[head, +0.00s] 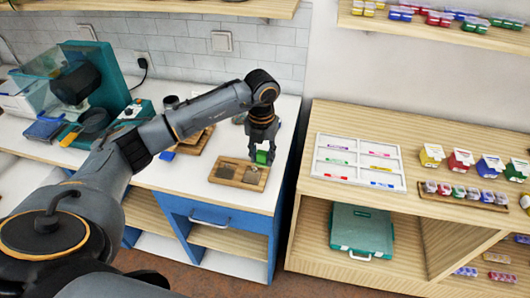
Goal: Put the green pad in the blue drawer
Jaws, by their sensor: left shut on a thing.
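The green pad (262,157) is a small green block between the fingertips of my left gripper (262,149). The gripper is shut on it and points down, at the back right part of a wooden tray (228,183). I cannot tell whether the pad touches the tray. The blue drawer (178,205) is under the white counter, below and in front of the tray. It has a pale handle and looks closed. My right gripper is not in view.
White counter (185,178) is bare left of the tray. Another wooden board (200,138) with items lies behind. Right, a wooden unit holds a white sectioned tray (318,160), small coloured boxes (432,155) and a green case (361,230) below. A teal machine (100,70) stands left.

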